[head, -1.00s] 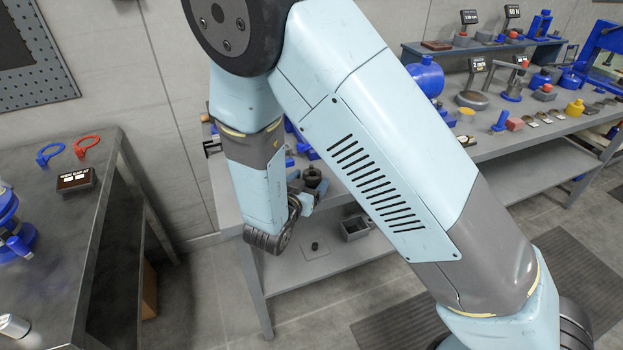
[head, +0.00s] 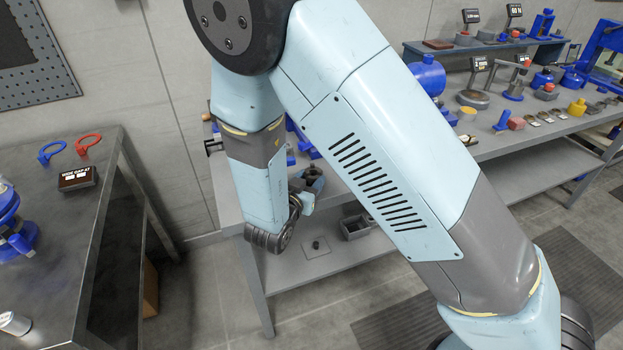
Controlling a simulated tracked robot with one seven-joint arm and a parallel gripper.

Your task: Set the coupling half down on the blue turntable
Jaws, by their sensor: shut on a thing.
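My gripper (head: 308,189) is small in the head view, beyond my forearm and at the front edge of the grey bench. It is shut on the coupling half (head: 313,174), a small dark round piece with a hollow top. My wrist and the fingers cover part of it. It appears roughly upright; whether it touches anything below cannot be told. Blue parts (head: 307,149) show on the bench just behind it, largely hidden by my arm. I cannot tell which of them, if any, is the blue turntable.
The bench (head: 480,165) runs to the right with gauges, blue fixtures and small blocks on it. A lower shelf (head: 305,268) holds a grey open box (head: 356,226). A dark table (head: 60,235) stands at left with blue and red rings. Floor between them is clear.

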